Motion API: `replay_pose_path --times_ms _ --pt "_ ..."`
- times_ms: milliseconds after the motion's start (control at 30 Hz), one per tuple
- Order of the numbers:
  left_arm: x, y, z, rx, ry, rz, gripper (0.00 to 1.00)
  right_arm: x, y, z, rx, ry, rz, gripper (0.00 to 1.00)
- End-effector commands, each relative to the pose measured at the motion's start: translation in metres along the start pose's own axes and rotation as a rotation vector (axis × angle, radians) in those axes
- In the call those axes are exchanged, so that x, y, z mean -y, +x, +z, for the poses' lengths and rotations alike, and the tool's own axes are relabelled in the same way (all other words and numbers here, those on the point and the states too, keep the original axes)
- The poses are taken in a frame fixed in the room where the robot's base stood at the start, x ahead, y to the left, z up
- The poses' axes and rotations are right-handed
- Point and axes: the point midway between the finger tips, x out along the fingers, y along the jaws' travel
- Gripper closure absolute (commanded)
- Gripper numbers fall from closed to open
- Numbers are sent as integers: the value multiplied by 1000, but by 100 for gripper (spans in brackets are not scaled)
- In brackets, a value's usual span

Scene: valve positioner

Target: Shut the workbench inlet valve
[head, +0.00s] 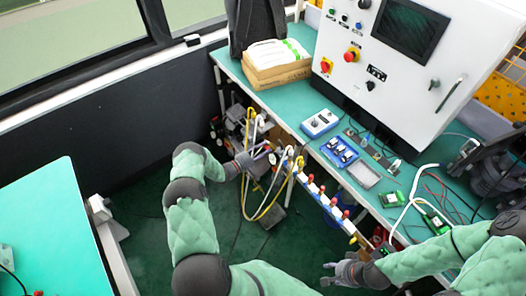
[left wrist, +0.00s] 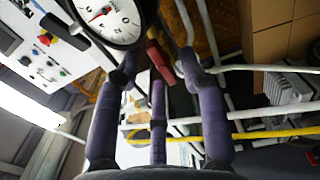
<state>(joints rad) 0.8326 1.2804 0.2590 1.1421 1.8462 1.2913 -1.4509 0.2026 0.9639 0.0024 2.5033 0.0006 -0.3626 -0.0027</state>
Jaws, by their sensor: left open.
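A red valve handle (left wrist: 160,62) shows in the left wrist view, just below a round white pressure gauge (left wrist: 108,18). It lies beyond and between the spread purple fingers of my left gripper (left wrist: 152,75); I cannot tell whether they touch it. In the head view my left gripper (head: 262,154) is open beside the hoses at the workbench's front left edge, and it hides part of the valve area. My right gripper (head: 328,273) appears open and empty, low in front of the bench. No label tells me which valve is the inlet.
A white manifold with several red handles (head: 323,194) runs along the front edge of the green workbench (head: 285,103). Yellow and white hoses (head: 247,190) hang near my left gripper. A white control cabinet (head: 385,75) stands on the bench.

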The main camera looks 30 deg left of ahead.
Motion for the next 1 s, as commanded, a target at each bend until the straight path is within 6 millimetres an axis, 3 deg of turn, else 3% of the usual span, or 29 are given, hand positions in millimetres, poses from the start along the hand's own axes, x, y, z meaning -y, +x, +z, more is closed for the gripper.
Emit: replay_pose_path --times_ms 133,267,300,667,1000 --pt "0 0 0 0 0 0 59 0 0 0 0 0 0 60" --pt "0 0 0 0 0 0 96 0 0 0 0 0 0 60" --pt "0 0 0 0 0 0 100 0 0 0 0 0 0 60" --pt "0 0 0 0 -24 0 100 -1 2 0 0 0 0 60" --pt "2 0 -1 0 -218 -1 100 -6 16 -1 0 0 0 60"
